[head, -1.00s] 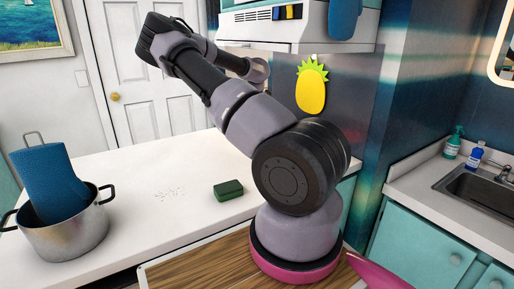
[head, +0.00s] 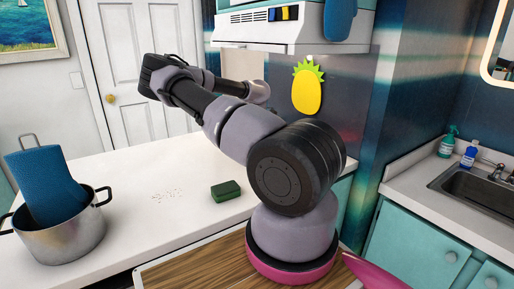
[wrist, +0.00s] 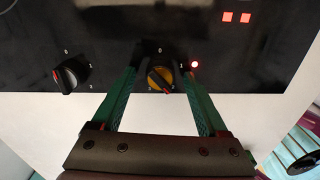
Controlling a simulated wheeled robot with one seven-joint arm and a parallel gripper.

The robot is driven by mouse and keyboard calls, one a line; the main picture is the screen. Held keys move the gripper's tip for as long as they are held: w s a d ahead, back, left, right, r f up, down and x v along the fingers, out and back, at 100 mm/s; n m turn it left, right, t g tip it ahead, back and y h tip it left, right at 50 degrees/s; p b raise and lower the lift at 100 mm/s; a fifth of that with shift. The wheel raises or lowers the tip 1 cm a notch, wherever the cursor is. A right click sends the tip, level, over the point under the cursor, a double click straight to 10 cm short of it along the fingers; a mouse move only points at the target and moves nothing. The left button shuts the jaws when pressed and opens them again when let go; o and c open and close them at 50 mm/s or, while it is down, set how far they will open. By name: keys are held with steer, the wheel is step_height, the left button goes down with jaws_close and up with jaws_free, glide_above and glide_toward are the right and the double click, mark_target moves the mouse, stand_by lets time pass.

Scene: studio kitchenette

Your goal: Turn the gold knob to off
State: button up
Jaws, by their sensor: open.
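The gold knob (wrist: 160,79) sits on a black control panel in the wrist view. A dark bar with a red mark crosses it, slanting, with the red mark toward the lower right. A "0" is printed above the knob. My gripper (wrist: 159,60) has green fingers, one on each side of the gold knob, with a gap visible on both sides. It is open. In the head view my gripper and the gold knob are not visible.
A black knob (wrist: 70,75) is left of the gold one, and a red light (wrist: 194,64) glows to its right. In the head view, a pot (head: 65,238) with a blue mitt (head: 45,187) and a green sponge (head: 226,191) stand on the white counter (head: 140,220).

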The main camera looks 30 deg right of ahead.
jaws_close()
